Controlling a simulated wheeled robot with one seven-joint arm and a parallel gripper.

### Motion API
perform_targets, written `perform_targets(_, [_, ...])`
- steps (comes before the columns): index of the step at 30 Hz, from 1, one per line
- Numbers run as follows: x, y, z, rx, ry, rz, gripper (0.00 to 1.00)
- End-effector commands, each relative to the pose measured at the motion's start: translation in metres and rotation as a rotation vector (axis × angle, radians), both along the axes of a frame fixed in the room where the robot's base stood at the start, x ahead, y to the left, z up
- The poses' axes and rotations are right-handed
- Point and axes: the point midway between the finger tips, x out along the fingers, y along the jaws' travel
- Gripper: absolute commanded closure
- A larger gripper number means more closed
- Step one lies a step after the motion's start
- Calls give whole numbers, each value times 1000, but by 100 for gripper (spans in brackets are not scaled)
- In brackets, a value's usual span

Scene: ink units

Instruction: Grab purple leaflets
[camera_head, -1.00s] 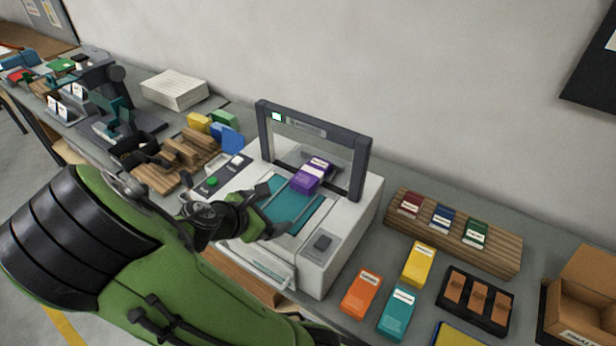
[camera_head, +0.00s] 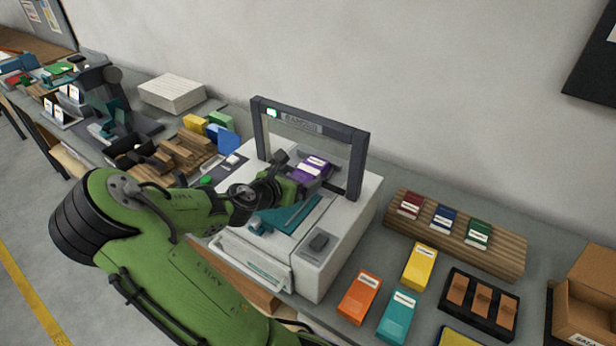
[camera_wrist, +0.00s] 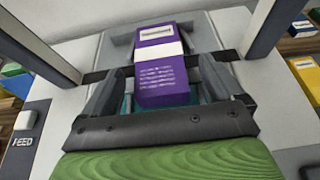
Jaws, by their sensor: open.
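The purple leaflets (camera_head: 311,167) form a small stack with a white band and label, on the teal bed of the white banding machine (camera_head: 345,215), under its dark arch. In the wrist view the purple leaflets (camera_wrist: 161,70) lie between the two fingers of my gripper (camera_wrist: 160,85). The fingers stand on either side, and gaps show beside the stack. In the head view my gripper (camera_head: 300,178) reaches in from the left at the leaflets, and its fingers are partly hidden by the arm and stack.
The machine's dark arch (camera_head: 312,125) rises around the stack. To the right are a wooden rack (camera_head: 510,258) with several small packs, yellow (camera_head: 420,265), orange (camera_head: 359,298) and teal (camera_head: 397,316) packs, and a cardboard box (camera_head: 590,300). Wooden blocks (camera_head: 182,155) lie left of the machine.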

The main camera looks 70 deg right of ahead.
Motion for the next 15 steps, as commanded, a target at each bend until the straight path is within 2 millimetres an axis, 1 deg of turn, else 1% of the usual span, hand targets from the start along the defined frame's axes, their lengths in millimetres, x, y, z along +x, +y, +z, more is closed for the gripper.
perform_targets(1, [-3,-11,-5,-2,3,-6,6])
perform_targets(3, [-4,-22,-10,-1,1,-5,6])
perform_targets(5, [-4,-29,-13,0,2,-1,6])
perform_targets(7, [-5,-32,-14,1,2,-1,6])
perform_targets(12, [-5,-32,-13,2,0,0,6])
perform_targets(13, [-5,-32,-13,2,0,0,9])
perform_targets(15, [-5,-32,-13,2,0,-1,20])
